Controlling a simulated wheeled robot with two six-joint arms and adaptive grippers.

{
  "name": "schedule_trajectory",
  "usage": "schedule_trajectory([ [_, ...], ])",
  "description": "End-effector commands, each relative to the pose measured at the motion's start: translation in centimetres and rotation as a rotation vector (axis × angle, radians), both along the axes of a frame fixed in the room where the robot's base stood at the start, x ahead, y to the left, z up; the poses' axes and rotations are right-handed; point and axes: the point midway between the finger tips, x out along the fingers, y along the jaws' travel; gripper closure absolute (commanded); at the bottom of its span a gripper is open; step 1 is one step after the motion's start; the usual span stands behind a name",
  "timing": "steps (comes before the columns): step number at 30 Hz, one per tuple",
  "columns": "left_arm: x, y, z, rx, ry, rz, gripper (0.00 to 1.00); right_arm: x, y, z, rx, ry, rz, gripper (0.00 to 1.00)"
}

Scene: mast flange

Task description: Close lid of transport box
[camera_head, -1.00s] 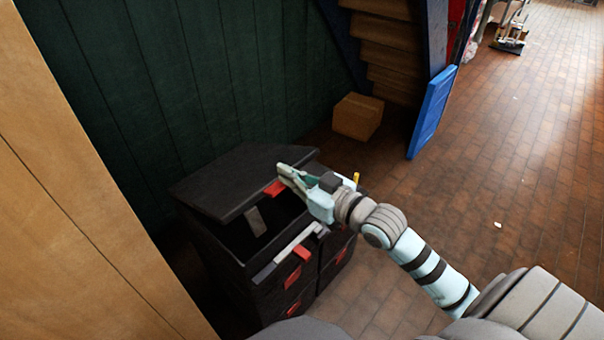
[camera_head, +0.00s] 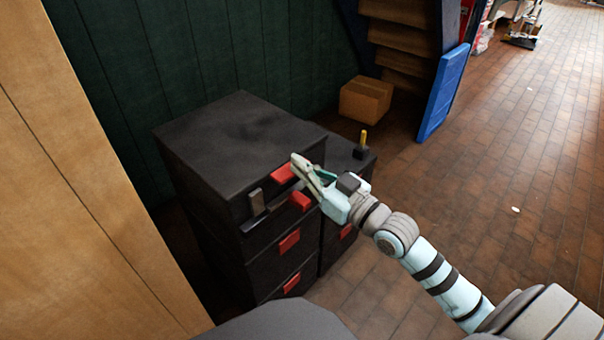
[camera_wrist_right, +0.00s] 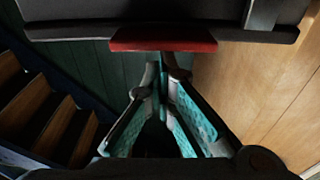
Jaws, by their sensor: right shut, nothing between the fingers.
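The black transport box (camera_head: 215,200) stands against the green wall, its dark lid (camera_head: 240,125) lying down flat over the top. A red latch tab (camera_head: 283,173) is on the lid's front edge, and another red latch (camera_head: 300,201) sits just below. My right gripper (camera_head: 297,163) is shut and empty, its fingertips at or very near the lid's red tab. In the right wrist view the closed fingers (camera_wrist_right: 160,75) point at the red tab (camera_wrist_right: 163,39); I cannot tell whether they touch. My left gripper is not in view.
A lower black box (camera_head: 347,158) with a yellow-handled item (camera_head: 363,140) stands beside the transport box. A cardboard box (camera_head: 366,99) and a blue panel (camera_head: 444,92) are behind. A wooden panel (camera_head: 80,190) borders the left.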

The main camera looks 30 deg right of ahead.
Motion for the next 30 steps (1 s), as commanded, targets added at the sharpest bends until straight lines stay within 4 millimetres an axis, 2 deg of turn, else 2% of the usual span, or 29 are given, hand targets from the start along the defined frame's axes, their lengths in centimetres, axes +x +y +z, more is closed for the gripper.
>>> schedule_trajectory([
  [1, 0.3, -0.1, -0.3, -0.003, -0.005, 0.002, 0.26, 0.0, -0.1, -1.4, -0.001, 0.027, -0.002, 1.00],
  [17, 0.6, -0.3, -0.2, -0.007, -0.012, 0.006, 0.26, 0.0, 0.0, -1.5, 0.001, 0.030, -0.001, 1.00],
  [20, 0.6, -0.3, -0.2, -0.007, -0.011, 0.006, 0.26, 0.0, 0.0, -0.2, -0.003, 0.024, 0.000, 1.00],
  [27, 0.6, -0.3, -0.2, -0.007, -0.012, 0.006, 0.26, -0.1, 0.1, 6.5, -0.002, -0.005, 0.000, 1.00],
  [30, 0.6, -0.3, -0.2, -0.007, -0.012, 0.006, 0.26, -0.2, 0.2, 8.6, 0.002, -0.011, 0.000, 1.00],
])
